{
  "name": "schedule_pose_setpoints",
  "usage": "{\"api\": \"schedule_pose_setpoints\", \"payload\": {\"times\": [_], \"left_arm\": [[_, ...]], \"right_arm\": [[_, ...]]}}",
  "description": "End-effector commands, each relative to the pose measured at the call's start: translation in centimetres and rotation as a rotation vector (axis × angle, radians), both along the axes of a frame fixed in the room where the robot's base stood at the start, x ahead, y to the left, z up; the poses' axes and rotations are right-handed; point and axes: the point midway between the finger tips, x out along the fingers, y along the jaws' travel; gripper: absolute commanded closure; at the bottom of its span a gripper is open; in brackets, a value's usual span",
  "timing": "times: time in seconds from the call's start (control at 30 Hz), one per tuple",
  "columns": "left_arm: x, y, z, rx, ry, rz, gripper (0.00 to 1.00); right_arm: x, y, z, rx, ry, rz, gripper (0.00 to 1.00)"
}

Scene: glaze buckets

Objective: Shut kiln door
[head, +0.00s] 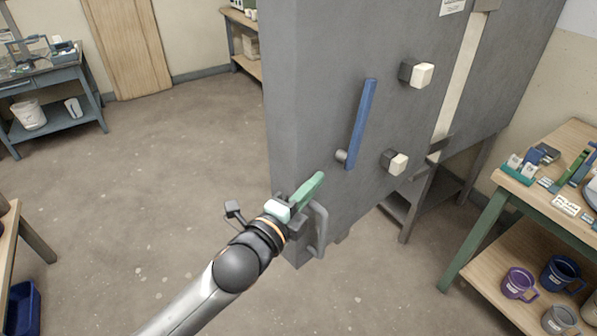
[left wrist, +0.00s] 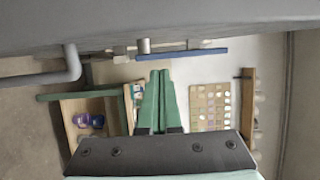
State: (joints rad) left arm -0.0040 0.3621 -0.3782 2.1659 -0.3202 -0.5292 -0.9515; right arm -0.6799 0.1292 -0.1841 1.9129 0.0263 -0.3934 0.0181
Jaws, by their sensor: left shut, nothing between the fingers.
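The kiln door (head: 330,120) is a large grey slab in the head view, with a blue bar handle (head: 361,122) and two cream-tipped blocks on its face. A pale strip shows between this slab and a grey panel to its right; how far the door stands open is hard to tell. My left gripper (head: 318,178) has green fingers, shut and empty, in front of the slab's lower left part, below and left of the blue handle. In the left wrist view, the fingertips (left wrist: 160,73) point toward the blue handle (left wrist: 190,55); contact is not clear. My right gripper is out of view.
A grey bent tube (head: 320,230) is close beside my left gripper. A green-legged table (head: 489,225) with mugs on its lower shelf stands at the right. A blue-grey bench (head: 90,100) is at the far left. The floor (head: 160,160) left of the door is clear.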

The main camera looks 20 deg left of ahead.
Motion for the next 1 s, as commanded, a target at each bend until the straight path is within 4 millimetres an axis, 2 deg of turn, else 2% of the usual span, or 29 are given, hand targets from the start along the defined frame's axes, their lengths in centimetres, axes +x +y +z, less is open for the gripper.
{"api": "schedule_pose_setpoints", "payload": {"times": [0.03, 0.1, 0.23, 0.77, 1.0], "left_arm": [[0.3, 1.2, 0.0, 0.009, 0.001, 0.004, 1.0], [0.8, 2.1, 0.0, 0.008, 0.001, 0.005, 1.0], [1.3, 3.1, 0.0, 0.005, 0.001, 0.003, 1.0], [1.5, 3.7, -0.1, 0.003, 0.0, 0.001, 1.0], [1.8, 5.4, -0.1, 0.01, 0.0, -0.016, 1.0]], "right_arm": [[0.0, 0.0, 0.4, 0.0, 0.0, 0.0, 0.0], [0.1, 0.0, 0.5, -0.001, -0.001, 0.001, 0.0], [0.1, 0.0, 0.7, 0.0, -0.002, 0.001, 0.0], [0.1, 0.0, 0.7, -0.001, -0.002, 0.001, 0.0], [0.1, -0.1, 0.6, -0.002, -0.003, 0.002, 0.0]]}}
